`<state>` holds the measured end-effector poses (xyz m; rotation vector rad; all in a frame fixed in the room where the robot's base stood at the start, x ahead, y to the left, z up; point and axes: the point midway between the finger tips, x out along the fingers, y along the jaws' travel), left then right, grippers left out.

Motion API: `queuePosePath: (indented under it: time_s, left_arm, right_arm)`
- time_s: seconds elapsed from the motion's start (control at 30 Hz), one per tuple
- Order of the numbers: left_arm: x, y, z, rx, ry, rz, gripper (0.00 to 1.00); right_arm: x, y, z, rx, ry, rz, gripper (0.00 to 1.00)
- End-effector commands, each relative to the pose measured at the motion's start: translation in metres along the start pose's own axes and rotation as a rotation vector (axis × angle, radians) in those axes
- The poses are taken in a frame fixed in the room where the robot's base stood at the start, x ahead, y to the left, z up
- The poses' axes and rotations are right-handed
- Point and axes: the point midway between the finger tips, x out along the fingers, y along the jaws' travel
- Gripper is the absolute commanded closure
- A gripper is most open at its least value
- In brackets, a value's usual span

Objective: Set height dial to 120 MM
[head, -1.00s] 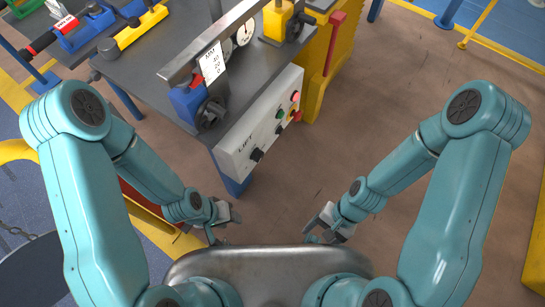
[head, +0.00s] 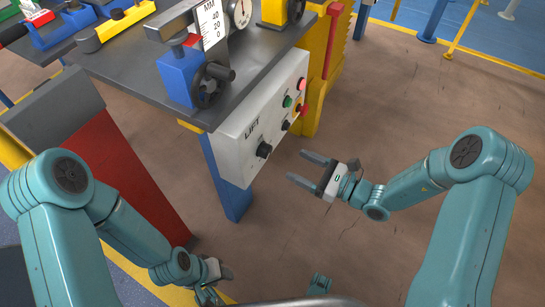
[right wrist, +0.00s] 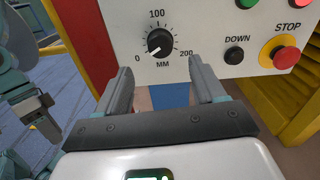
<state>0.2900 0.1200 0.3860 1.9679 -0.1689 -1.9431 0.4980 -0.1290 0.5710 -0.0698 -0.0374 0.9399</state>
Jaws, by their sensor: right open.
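The height dial (head: 264,150) is a black knob on the white LIFT panel (head: 240,155) at the table's front edge. In the right wrist view the dial (right wrist: 160,42) has a scale marked 0, 100 and 200 MM, and its white pointer line aims lower left, near 0. My right gripper (head: 302,167) is open and empty, to the right of the dial and apart from it. In the right wrist view its two fingers (right wrist: 163,82) reach toward the panel, just below the dial. My left gripper (head: 215,278) is low near my body, its jaws unclear.
A DOWN button (right wrist: 234,55) and a red STOP button (right wrist: 286,54) sit right of the dial. A blue clamp with a black handwheel (head: 212,85) and an MM ruler (head: 210,22) stand above the panel. A red and grey cabinet (head: 120,170) is at left. The floor at right is clear.

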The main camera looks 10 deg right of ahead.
Motion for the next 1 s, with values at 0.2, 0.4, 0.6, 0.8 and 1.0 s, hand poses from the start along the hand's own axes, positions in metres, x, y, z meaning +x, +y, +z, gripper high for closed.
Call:
queuePosePath:
  time_s: [0.2,0.4,0.6,0.8,1.0]
  left_arm:
    - [0.011,-0.005,-0.002,-0.005,0.005,-0.001,0.57]
    - [0.015,-0.008,-0.004,-0.009,0.009,-0.001,0.57]
    - [0.016,-0.008,-0.004,-0.011,0.010,-0.001,0.57]
    - [0.016,-0.008,-0.004,-0.011,0.010,-0.001,0.57]
    - [0.016,-0.008,-0.004,-0.011,0.010,-0.001,0.57]
  right_arm:
    - [0.052,0.002,-0.003,-0.002,0.000,0.006,0.31]
    - [0.081,0.003,-0.002,-0.001,0.001,0.005,0.31]
    - [0.090,0.004,-0.001,0.000,0.002,0.003,0.31]
    - [0.089,0.004,0.000,0.000,0.002,0.002,0.31]
    - [0.089,0.004,0.000,0.000,0.002,0.002,0.87]
